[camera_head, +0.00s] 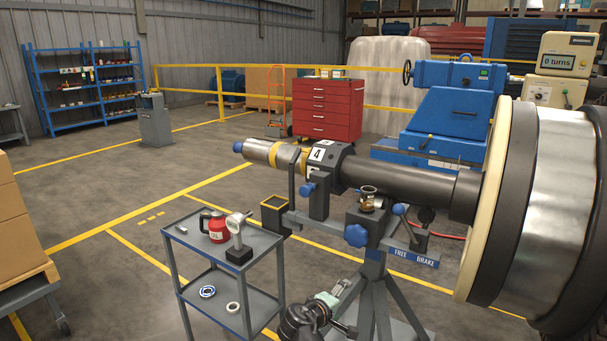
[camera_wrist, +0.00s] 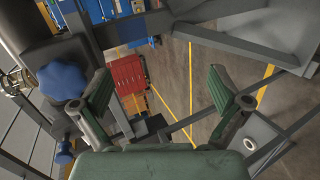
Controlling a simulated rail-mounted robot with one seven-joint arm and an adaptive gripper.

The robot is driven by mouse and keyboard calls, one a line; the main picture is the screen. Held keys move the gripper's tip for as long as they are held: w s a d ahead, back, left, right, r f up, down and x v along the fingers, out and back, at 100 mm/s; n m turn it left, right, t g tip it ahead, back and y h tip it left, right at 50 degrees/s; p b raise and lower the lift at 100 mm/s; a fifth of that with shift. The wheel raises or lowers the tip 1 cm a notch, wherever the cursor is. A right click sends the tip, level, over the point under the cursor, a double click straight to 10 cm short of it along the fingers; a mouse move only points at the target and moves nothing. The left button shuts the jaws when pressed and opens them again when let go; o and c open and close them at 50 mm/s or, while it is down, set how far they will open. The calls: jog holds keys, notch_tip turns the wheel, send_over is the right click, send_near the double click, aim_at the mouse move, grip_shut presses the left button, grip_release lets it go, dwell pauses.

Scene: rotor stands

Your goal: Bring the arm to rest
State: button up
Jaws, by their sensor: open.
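My gripper (camera_head: 333,303) is low in the head view, in front of the grey stand legs and below the blue knob (camera_head: 356,235). In the wrist view my gripper (camera_wrist: 163,92) has its two green-padded fingers wide apart, with nothing between them. The blue knob (camera_wrist: 62,80) is close to the left finger there. The grey stand (camera_head: 372,270) carries a dark shaft (camera_head: 410,185) of the large rotor (camera_head: 560,200). A brass-coloured fitting (camera_head: 368,200) sits on top of the stand's post. Most of my arm is out of the head view.
A grey two-shelf cart (camera_head: 232,275) stands left of my gripper. It holds a red can (camera_head: 218,228), a gauge on a block (camera_head: 239,240) and rings. A blue-and-white label (camera_head: 415,259) is on the stand's crossbar. Open floor (camera_head: 110,215) lies left of the cart.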

jog(key=s+d+f+m+g+y+p, duration=0.2)
jog(key=s+f+g, duration=0.3)
jog(key=s+f, duration=0.5)
jog(key=s+d+f+m+g+y+p, duration=0.15)
jog(key=s+f+m+g, duration=0.35)
jog(key=f, duration=0.9)
jog(key=s+d+f+m+g+y+p, duration=0.1)
jog(key=s+f, duration=0.4)
jog(key=s, duration=1)
jog(key=s+d+f+m+g+y+p, duration=0.1)
jog(key=s+f+g+y+p, duration=0.2)
jog(key=s, duration=1.2)
notch_tip(320, 180, down, 2)
jog(key=g+p, duration=0.3)
jog(key=shift+s+m+y, duration=0.15)
jog(key=shift+m+y, duration=0.15)
jog(key=shift+y, duration=0.05)
